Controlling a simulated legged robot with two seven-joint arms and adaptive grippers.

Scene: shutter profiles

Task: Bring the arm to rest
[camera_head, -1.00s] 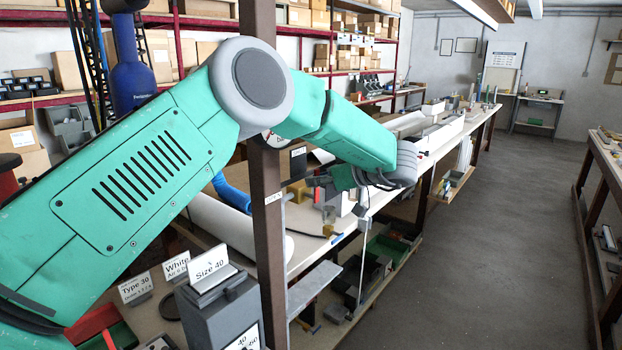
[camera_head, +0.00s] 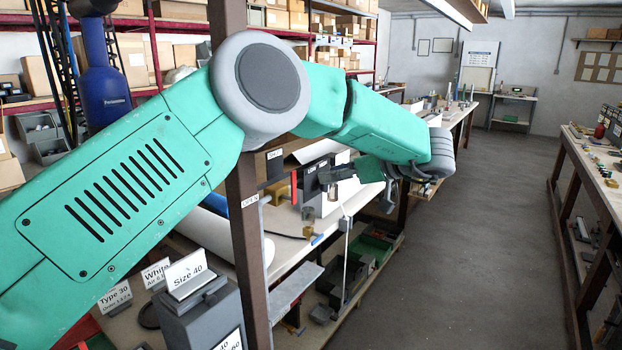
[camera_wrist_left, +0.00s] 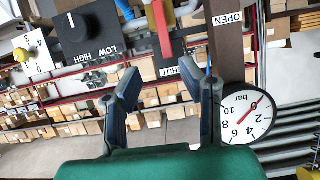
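My left arm (camera_head: 120,190), green with grey joints, comes in from the left and reaches across a brown post toward the bench. My left gripper (camera_head: 362,188) is small and partly hidden at the arm's far end, above the bench's front edge. In the left wrist view, its two dark fingers (camera_wrist_left: 165,92) stand apart with nothing held between them. That view appears upside down, with a pressure gauge (camera_wrist_left: 247,114) beside the right finger and a black knob marked LOW and HIGH (camera_wrist_left: 88,30) beyond the left finger. My right gripper is not in view.
The brown post (camera_head: 250,240) stands close to my arm. A long bench (camera_head: 335,215) with devices and label cards runs along the left. Shelves with boxes (camera_head: 180,12) are behind. The grey floor aisle (camera_head: 470,220) is clear, with another bench (camera_head: 590,170) at right.

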